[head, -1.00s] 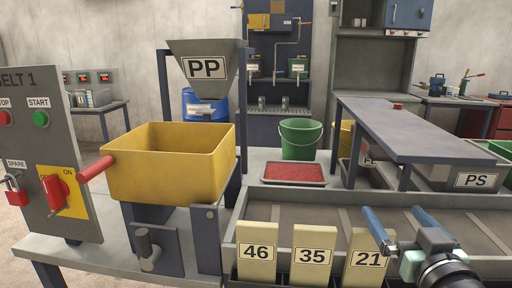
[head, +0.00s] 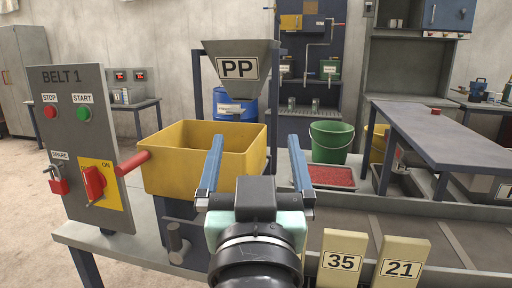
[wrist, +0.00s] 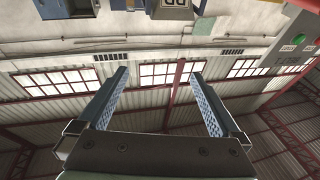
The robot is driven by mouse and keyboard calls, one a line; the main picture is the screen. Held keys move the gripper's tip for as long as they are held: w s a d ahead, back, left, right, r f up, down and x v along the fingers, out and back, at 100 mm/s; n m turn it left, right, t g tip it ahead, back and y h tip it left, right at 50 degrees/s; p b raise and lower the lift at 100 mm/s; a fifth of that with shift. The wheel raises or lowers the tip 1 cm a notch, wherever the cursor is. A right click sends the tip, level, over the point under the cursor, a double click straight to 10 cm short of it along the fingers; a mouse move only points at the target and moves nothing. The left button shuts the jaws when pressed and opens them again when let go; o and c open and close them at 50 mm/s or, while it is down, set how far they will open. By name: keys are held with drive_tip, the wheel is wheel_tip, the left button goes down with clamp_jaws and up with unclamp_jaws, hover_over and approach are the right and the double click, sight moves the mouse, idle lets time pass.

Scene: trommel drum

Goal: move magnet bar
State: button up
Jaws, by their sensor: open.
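My gripper (head: 253,142) is open and empty, raised in front of the yellow bin (head: 175,182) in the head view. Its two blue fingers point up and away, spread wide. In the wrist view my gripper (wrist: 160,75) has nothing between its fingers, with the ceiling and high windows behind. I cannot make out for certain which thing is the magnet bar. A small red item (head: 436,111) lies on the grey raised table (head: 455,140) at the right. A red handle (head: 133,162) shows at the bin's left side.
The BELT 1 panel (head: 85,130) stands left. Behind are the PP hopper (head: 238,92), a green bucket (head: 330,143) and a tray of red grains (head: 332,176). Plates marked 35 (head: 342,262) and 21 (head: 402,265) stand at the front right. Free floor shows at far left.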

drive_tip(key=s+r+t, duration=0.6)
drive_tip(key=s+r, duration=0.4)
drive_tip(key=r, duration=0.4)
wheel_tip(320, 180, up, 24)
drive_tip(key=p, duration=2.4)
drive_tip(key=shift+f, duration=0.15)
